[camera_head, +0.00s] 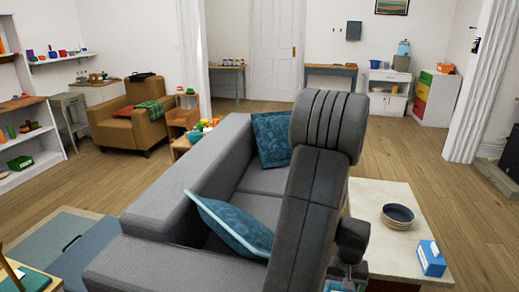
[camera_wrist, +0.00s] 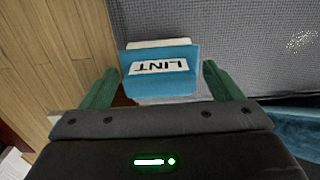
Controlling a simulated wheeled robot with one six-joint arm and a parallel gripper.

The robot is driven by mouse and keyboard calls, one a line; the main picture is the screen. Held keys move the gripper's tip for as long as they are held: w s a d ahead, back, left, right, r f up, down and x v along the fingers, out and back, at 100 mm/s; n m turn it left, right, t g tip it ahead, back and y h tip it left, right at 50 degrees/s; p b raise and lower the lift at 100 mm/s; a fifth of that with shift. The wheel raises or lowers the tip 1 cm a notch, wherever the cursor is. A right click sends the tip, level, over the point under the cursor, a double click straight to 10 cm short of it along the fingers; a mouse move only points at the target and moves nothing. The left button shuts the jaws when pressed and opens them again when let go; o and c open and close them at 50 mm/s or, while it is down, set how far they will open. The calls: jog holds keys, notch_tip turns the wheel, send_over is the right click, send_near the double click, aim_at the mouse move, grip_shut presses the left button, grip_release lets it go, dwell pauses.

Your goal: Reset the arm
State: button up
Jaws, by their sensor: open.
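My gripper (camera_wrist: 161,69) shows in the wrist view with its two green fingers spread wide apart. A blue and white box marked LINT (camera_wrist: 158,88) lies in line with the gap between the fingers. Clear space shows between the box's sides and each finger, and I cannot tell its exact distance or what bears it. In the head view my dark arm rises across the middle and bends down at the right of the sofa. Its lower end is near the bottom edge, where the fingers cannot be made out.
The grey sofa (camera_head: 160,205) with blue cushions (camera_head: 232,228) stands close at the left. A pale table (camera_head: 375,200) at the right holds a dark bowl (camera_head: 398,214) and a blue and white box (camera_head: 431,258). Open wooden floor (camera_head: 440,170) lies beyond.

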jog(key=shift+r, duration=1.65)
